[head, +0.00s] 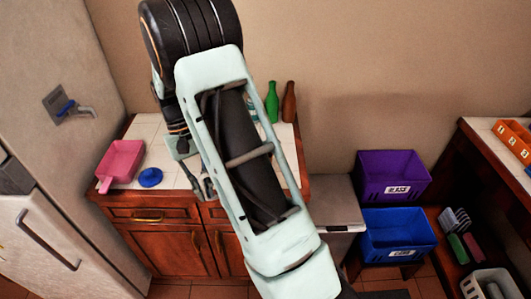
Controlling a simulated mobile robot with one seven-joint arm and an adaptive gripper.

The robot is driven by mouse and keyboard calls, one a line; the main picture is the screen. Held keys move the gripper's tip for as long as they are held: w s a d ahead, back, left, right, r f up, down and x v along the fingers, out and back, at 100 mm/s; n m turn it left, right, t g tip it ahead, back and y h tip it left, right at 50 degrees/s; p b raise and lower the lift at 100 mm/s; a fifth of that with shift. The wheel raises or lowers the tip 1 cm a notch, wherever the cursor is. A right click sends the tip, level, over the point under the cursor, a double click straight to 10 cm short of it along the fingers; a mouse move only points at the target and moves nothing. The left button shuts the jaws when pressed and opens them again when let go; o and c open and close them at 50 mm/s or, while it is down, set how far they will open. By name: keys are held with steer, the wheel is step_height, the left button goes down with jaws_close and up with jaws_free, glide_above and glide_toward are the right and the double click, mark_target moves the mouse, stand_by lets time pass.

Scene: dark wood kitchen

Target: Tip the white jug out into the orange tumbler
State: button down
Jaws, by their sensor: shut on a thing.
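My gripper (199,184) hangs over the tiled counter, partly hidden behind my arm. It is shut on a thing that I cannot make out. I cannot pick out the white jug or the orange tumbler; my arm covers the middle of the counter, and the pale tiles blend with anything white there.
On the white tiled counter (179,178) are a pink dustpan-like tray (122,161), a blue round lid (150,177), a green bottle (272,103) and a brown bottle (289,104). A fridge (45,90) stands left. Purple (392,177) and blue (397,236) crates are at right.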

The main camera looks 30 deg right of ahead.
steer(key=shift+s+d+r, duration=0.15)
steer(key=shift+s+d+r+p, duration=0.1)
steer(key=shift+s+r+p, duration=0.05)
steer(key=shift+r+p, duration=0.35)
steer(key=shift+f, duration=0.3)
steer(key=shift+a+f, duration=0.1)
steer(key=shift+a, duration=0.1)
steer(key=shift+r, duration=0.2)
